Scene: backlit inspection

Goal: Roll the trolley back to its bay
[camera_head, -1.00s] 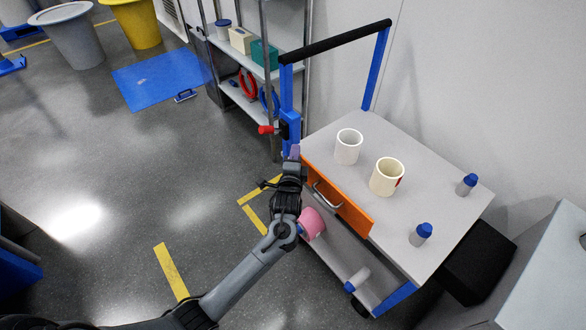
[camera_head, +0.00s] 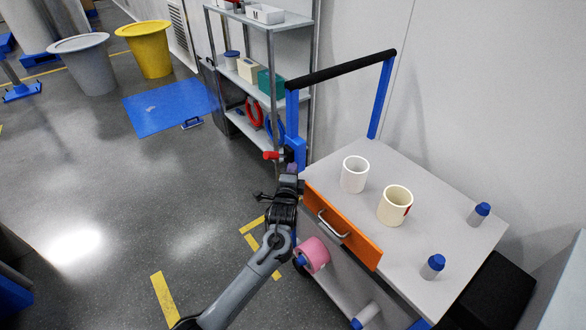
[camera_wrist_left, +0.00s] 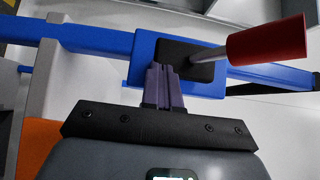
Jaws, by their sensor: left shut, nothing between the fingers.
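The trolley (camera_head: 442,186) has a grey top, blue posts and a black push bar (camera_head: 342,68), and stands against the wall at right. An orange drawer (camera_head: 360,243) with a metal handle is in its near side. A red-handled lever (camera_head: 271,155) sits on a blue bracket low on the left post. My left gripper (camera_head: 291,169) is just below this lever. In the left wrist view its purple fingers (camera_wrist_left: 164,86) are together and empty, at the black plate (camera_wrist_left: 187,55) beside the red handle (camera_wrist_left: 267,40); contact is unclear. My right gripper is out of view.
Two mugs (camera_head: 355,174) and two blue-capped bottles (camera_head: 433,266) stand on the trolley top; a pink roll (camera_head: 314,254) is below. A shelf rack (camera_head: 265,94) stands behind its left end. Yellow tape marks (camera_head: 163,297) lie on open floor at left. A blue mat (camera_head: 170,108) lies farther back.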

